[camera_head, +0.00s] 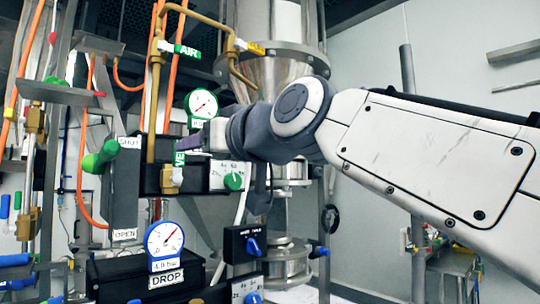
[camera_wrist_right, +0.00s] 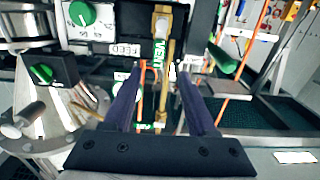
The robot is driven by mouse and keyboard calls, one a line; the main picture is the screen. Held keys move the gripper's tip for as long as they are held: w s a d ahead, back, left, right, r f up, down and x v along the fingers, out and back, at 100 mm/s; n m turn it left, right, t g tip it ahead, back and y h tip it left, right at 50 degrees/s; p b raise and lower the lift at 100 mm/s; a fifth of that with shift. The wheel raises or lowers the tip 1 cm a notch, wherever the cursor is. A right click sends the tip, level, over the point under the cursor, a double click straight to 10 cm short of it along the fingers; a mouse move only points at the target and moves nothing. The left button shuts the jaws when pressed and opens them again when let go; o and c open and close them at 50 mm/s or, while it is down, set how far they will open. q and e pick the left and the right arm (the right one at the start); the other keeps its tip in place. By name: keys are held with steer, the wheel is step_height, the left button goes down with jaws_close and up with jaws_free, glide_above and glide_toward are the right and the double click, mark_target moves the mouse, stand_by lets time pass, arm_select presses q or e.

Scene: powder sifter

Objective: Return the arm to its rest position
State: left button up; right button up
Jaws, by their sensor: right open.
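My right arm comes in from the right in the head view and reaches across the middle. Its gripper (camera_head: 190,142) points left, in front of the valve panel, close to the black box with the green knob (camera_head: 233,181). In the right wrist view the two purple fingers of my right gripper (camera_wrist_right: 160,72) are spread apart with nothing held between them. The VENT label (camera_wrist_right: 159,51) and brass valve (camera_wrist_right: 162,22) lie beyond the fingertips; I cannot tell the exact gap. My left gripper is not in view.
A green-handled lever (camera_head: 100,157) stands left of the gripper. A blue-rimmed gauge (camera_head: 165,240) and a green-rimmed gauge (camera_head: 201,104) are on the panel. Brass pipes (camera_head: 153,90) and orange hoses are close by. A steel hopper (camera_head: 275,75) stands behind the arm.

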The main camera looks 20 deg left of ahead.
steer(key=shift+w, duration=0.1)
stand_by(0.3)
steer(key=w+d+f+m+t+h, duration=0.1)
steer(key=w+d+f+m+h, duration=0.1)
steer(key=w+d+f, duration=0.4)
steer(key=w+d+f+m+h, duration=0.1)
steer(key=w+d+f+h, duration=0.2)
steer(key=f, duration=0.6)
steer(key=w+d+f+m+t+h, duration=0.1)
steer(key=w+d+f+m+h, duration=0.15)
steer(key=w+f, duration=0.4)
steer(key=w+d+f+m+g+h, duration=0.25)
steer(key=d+f+h, duration=0.25)
steer(key=d+f, duration=1.35)
steer(key=s+d+f+m+g+h, duration=0.4)
steer(key=s+d+f+m, duration=0.1)
steer(key=s+d+f, duration=1.35)
steer(key=s+a+r+n+g+y, duration=0.1)
steer(key=s+a+r+n+g, duration=0.2)
steer(key=s+a, duration=1)
step_height(320, 180, up, 2)
steer(key=a+n, duration=0.1)
steer(key=n, duration=0.3)
steer(key=shift+a, duration=0.2)
